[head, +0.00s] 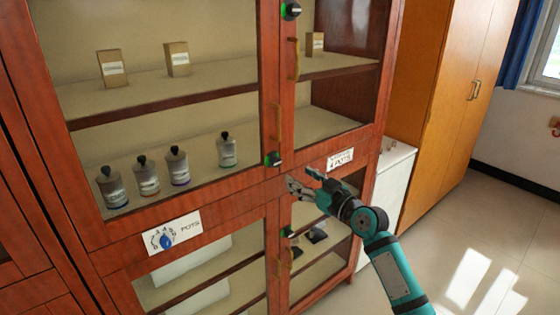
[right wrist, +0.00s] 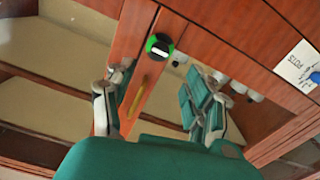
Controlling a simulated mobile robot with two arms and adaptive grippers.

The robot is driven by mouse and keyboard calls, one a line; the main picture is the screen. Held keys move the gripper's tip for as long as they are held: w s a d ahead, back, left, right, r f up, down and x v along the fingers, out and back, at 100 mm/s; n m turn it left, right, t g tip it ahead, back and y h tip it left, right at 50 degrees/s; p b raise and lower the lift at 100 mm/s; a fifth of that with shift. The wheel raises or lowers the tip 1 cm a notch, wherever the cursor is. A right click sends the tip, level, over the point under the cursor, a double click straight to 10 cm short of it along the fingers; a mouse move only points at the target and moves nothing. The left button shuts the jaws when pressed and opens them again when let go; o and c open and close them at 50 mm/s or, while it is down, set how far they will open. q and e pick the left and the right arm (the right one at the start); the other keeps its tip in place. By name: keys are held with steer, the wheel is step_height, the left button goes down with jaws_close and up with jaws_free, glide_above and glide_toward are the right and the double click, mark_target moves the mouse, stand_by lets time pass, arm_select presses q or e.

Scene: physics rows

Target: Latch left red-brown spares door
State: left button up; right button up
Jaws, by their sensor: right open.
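The red-brown cabinet has an upper left glass door (head: 165,212) and an upper right glass door, both looking shut. A round black-and-green latch knob (head: 272,159) sits at the lower right corner of the upper left door; it also shows in the right wrist view (right wrist: 159,46) with a pale bar across it. A yellow handle (head: 278,125) stands just above it. My right gripper (head: 301,179) is open and empty, right of and below the knob. In its wrist view the knob appears between and beyond the fingertips (right wrist: 160,82). I cannot read which door is labelled spares. My left gripper is out of view.
Several bottles (head: 178,166) and small boxes (head: 113,68) stand behind the glass. Other knobs sit on the upper right (head: 291,10) and lower (head: 287,232) doors. A wooden wardrobe (head: 440,90) and a white unit (head: 390,185) stand to the right. Floor at right is clear.

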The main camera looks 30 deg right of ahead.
mark_target(278, 163)
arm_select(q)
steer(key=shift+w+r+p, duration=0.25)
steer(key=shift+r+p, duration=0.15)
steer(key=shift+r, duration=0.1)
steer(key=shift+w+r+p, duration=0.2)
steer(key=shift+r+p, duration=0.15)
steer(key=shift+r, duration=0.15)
arm_select(e)
steer(key=w, duration=0.9)
steer(key=shift+w+a, duration=0.35)
steer(key=shift+a, duration=0.05)
steer(key=shift+c, duration=0.2)
jaws_close()
